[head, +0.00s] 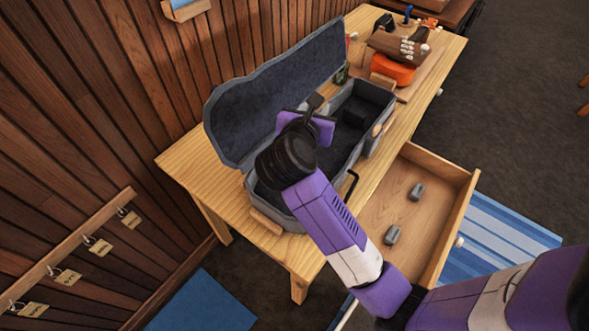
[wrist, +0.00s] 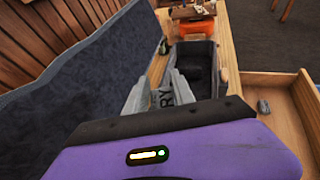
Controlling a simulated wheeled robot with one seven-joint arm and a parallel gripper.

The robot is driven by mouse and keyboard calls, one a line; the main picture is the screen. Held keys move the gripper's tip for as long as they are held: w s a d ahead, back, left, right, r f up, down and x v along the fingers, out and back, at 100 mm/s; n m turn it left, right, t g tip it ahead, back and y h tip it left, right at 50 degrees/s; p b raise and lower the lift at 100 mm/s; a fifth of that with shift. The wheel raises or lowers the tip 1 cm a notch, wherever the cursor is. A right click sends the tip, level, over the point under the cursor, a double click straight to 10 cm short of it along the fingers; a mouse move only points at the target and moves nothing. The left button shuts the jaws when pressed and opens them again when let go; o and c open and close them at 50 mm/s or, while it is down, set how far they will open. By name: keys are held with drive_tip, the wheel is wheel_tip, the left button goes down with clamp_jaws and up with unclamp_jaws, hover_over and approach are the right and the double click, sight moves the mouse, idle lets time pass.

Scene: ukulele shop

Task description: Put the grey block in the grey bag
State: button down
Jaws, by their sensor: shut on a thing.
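The grey bag is an open grey instrument case (head: 371,106) on the wooden table, its lid (head: 262,93) raised on the wall side. My gripper is over the inside of the case; its fingers are hidden in the head view by my wrist. In the wrist view, my gripper (wrist: 166,94) is shut on a small grey block (wrist: 168,99) with dark letters, partly hidden by the fingers. The case's far compartment (wrist: 194,60) holds a dark lump. I cannot tell whether the held block touches the case floor.
An open drawer (head: 393,180) juts from the table's right side with two more grey blocks inside, one nearer (head: 392,234) and one farther (head: 418,191). The plank wall stands left of the case.

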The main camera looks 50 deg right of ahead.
wheel_tip(320, 180, down, 20)
drive_tip(key=shift+r, duration=0.1)
idle(0.5)
drive_tip(key=shift+f, duration=0.2)
drive_tip(key=c, duration=1.1)
unclamp_jaws()
drive_tip(key=shift+o, duration=0.2)
drive_tip(key=shift+r, duration=0.1)
drive_tip(key=b+v, duration=0.1)
drive_tip(key=v, duration=0.6)
drive_tip(key=shift+s+a+r, duration=0.1)
drive_tip(key=shift+a+r, duration=0.05)
drive_tip(key=shift+r, duration=0.05)
